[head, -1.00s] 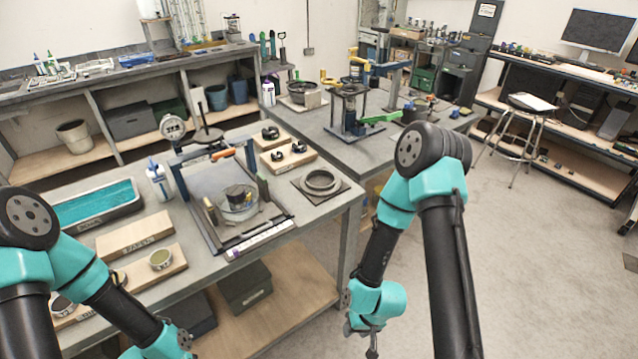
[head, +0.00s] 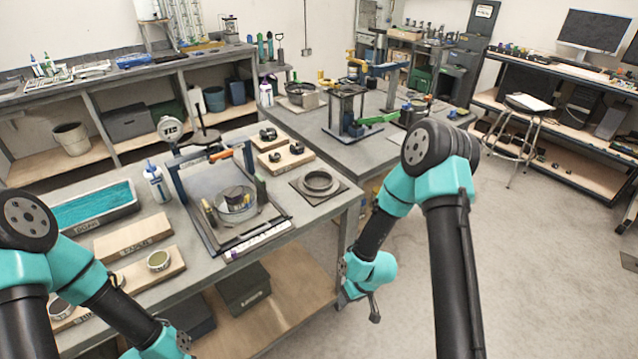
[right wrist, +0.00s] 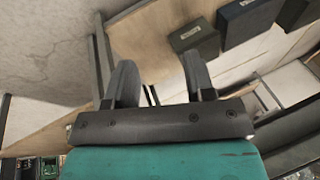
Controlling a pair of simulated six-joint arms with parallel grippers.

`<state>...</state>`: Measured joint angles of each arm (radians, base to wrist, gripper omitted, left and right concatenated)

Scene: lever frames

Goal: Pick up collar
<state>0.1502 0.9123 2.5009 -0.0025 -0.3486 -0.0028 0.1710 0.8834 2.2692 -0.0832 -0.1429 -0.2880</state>
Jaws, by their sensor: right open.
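Several ring-shaped parts could be the collar; I cannot tell which. A dark ring (head: 318,181) lies on a square plate at the bench's right end. A small pale ring (head: 158,261) sits on a wooden block, and another ring (head: 61,308) is partly hidden by my left arm. My right gripper (head: 374,308) hangs off the bench's front right side, apart from all of these. In the right wrist view its two fingers (right wrist: 158,80) are spread and empty, facing the lower shelf. My left gripper is out of the picture below the left arm.
The bench holds a framed tray (head: 222,185) with a round vessel (head: 236,205), wooden blocks with small dark parts (head: 285,158), a white bottle (head: 156,181) and a teal-filled tray (head: 95,205). Dark boxes (head: 244,286) stand on the shelf below.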

